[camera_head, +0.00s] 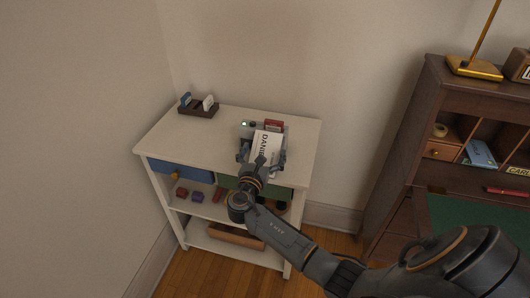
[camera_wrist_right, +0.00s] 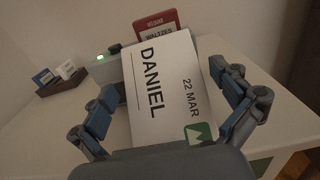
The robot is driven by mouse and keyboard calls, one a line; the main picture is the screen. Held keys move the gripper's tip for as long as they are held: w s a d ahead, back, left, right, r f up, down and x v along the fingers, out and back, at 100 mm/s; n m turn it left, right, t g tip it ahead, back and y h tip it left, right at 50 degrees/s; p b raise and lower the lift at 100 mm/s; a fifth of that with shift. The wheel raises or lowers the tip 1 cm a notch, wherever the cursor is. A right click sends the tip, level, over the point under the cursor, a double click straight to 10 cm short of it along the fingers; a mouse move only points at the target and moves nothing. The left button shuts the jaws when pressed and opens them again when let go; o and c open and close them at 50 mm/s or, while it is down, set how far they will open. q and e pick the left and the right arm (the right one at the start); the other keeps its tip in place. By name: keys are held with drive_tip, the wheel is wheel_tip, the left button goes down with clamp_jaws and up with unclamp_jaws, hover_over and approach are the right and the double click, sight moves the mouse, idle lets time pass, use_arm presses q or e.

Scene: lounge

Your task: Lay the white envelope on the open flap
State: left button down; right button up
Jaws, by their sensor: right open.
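The white envelope (camera_head: 268,139) stands tilted on top of the small white cabinet, against or in a grey device. In the right wrist view the envelope (camera_wrist_right: 165,85) reads "DANIEL" and "22 MAR" and has a green stamp mark. My right gripper (camera_head: 262,156) is open, with a finger on each side of the envelope; I cannot tell whether they touch it. What I take for the open flap (camera_head: 475,225) is the green surface of the brown desk at right, partly hidden by my right arm. My left gripper is not in view.
The grey device (camera_wrist_right: 106,68) has a green light. A red case (camera_wrist_right: 157,25) stands behind the envelope. A dark holder (camera_head: 198,110) with small cards is at the cabinet's back left. The desk's pigeonholes hold a blue item (camera_head: 481,153); a red item (camera_head: 508,191) lies below.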

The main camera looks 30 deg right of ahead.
sight(264, 154)
drive_tip(key=shift+c, duration=0.2)
drive_tip(key=c, duration=0.9)
drive_tip(key=shift+r, duration=0.15)
drive_tip(key=shift+r, duration=0.25)
wheel_tip(264, 154, up, 2)
drive_tip(key=shift+r, duration=0.25)
drive_tip(key=s+a+r+p, duration=0.2)
drive_tip(key=s+a+r, duration=0.3)
drive_tip(key=s+r, duration=0.4)
drive_tip(key=s, duration=0.4)
drive_tip(key=shift+r, duration=0.35)
